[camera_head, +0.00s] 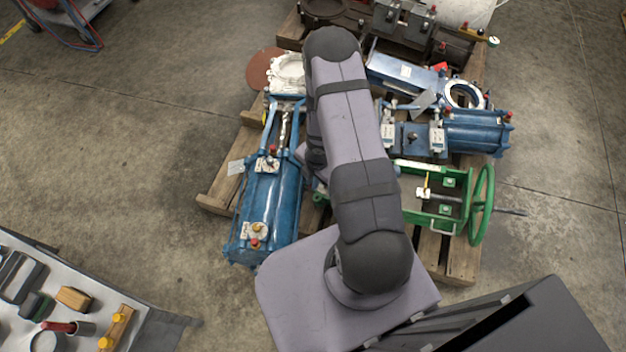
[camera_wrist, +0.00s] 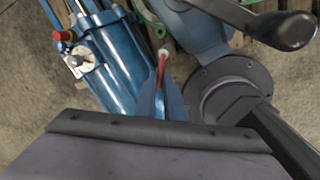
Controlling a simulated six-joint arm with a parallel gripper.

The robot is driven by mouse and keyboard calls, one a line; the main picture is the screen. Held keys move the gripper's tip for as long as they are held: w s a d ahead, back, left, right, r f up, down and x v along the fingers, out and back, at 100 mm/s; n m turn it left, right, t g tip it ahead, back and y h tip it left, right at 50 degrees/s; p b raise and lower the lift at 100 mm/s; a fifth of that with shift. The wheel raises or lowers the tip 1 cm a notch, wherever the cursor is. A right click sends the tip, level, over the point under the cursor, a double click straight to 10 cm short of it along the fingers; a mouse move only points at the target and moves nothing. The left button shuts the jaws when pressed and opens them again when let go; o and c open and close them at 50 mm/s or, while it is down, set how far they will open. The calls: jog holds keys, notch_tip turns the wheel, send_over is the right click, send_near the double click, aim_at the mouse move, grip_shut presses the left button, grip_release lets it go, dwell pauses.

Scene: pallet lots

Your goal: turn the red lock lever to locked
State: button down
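A thin red piece (camera_wrist: 161,70) with a pale tip shows between blue parts near the middle of the wrist view. It may be the red lock lever, but it is small and partly hidden, and I cannot tell its position. In the head view my arm covers the middle of the pallet, and I cannot make out the lever there. A grey body with a dark edge fills the bottom of the wrist view.
A long blue cylinder unit (camera_head: 270,200) lies left of my arm on the wooden pallet (camera_head: 217,192); it also shows in the wrist view (camera_wrist: 113,50). Right are another blue cylinder (camera_head: 475,132) and a green frame with handwheel (camera_head: 481,205).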

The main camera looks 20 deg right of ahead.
jog(key=shift+f+b, duration=0.15)
jog(key=shift+b, duration=0.35)
jog(key=shift+w+d+m+h+b, duration=0.2)
jog(key=shift+w+m+h+b, duration=0.55)
jog(key=shift+m+b, duration=2.5)
jog(key=shift+w+d+m+h+b, duration=0.35)
jog(key=shift+w+m+b, duration=0.65)
jog(key=shift+m+b, duration=2.25)
jog(key=shift+w+d+m+h+b, duration=0.1)
jog(key=shift+w+m+h+b, duration=0.7)
jog(key=shift+m+b, duration=2.45)
jog(key=shift+n+b, duration=0.75)
jog(key=shift+b, duration=0.05)
jog(key=c, duration=1.8)
grip_release()
jog(key=shift+c, duration=0.2)
jog(key=shift+w+r, duration=0.1)
jog(key=shift+r, duration=0.1)
jog(key=p+v, duration=0.2)
jog(key=v, duration=0.5)
jog(key=shift+p, duration=0.35)
